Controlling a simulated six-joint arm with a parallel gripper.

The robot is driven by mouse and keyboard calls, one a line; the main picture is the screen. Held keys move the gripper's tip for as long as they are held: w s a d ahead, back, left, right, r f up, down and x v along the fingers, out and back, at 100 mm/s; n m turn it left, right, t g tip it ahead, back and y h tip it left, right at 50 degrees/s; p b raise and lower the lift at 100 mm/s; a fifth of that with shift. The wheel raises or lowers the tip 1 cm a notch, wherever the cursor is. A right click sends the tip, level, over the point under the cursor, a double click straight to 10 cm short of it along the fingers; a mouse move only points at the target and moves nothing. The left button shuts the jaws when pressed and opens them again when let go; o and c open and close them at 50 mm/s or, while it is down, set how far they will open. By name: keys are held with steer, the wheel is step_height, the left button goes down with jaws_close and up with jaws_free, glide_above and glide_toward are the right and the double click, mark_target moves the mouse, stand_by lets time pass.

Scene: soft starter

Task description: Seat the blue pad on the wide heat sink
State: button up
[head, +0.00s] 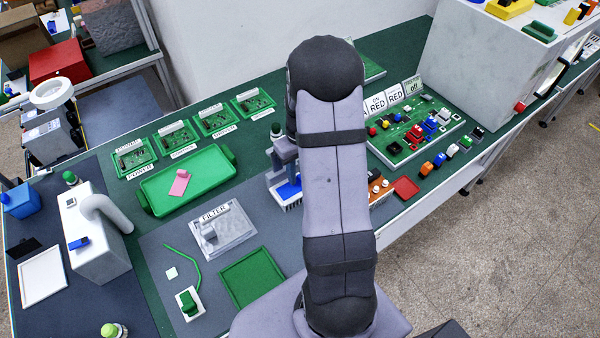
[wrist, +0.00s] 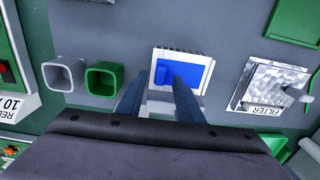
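The blue pad (wrist: 194,73) lies flat in the wrist view over the white finned heat sink (wrist: 181,54), inside its outline, with a raised blue tab on its left part. I cannot tell whether it is fully pressed down. In the head view the pad (head: 288,190) and the heat sink's white fins (head: 291,204) show partly, with my arm hiding their right side. My gripper (wrist: 159,78) is open, its two dark fingers on either side of the tab with gaps showing. It points down above the heat sink.
A grey square cup (wrist: 63,75) and a green one (wrist: 102,79) stand left of the heat sink in the wrist view. The metal FILTER block (head: 222,228) and a green tray (head: 252,277) are nearby. A green tray with a pink piece (head: 180,182) lies farther left.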

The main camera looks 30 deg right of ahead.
steer(key=shift+r+b, duration=0.8)
steer(key=shift+r, duration=2.45)
steer(key=shift+w+d+m, duration=0.1)
steer(key=shift+w+m, duration=0.15)
steer(key=shift+m, duration=0.55)
steer(key=s+f, duration=0.1)
steer(key=s+a+f+m, duration=0.1)
steer(key=s, duration=0.1)
steer(key=s+a+f+m, duration=0.1)
steer(key=shift+s+a+f+g, duration=0.1)
steer(key=shift+s+f+g, duration=0.15)
steer(key=shift+g, duration=0.15)
steer(key=s+a+n, duration=0.1)
steer(key=s+a, duration=1.1)
steer(key=a+r+n, duration=0.1)
steer(key=w+a+r, duration=0.1)
steer(key=a, duration=0.1)
steer(key=w+a+r+n, duration=0.1)
steer(key=shift+a+r+n+t, duration=0.2)
steer(key=shift+r+n+t, duration=0.1)
steer(key=shift+t, duration=0.1)
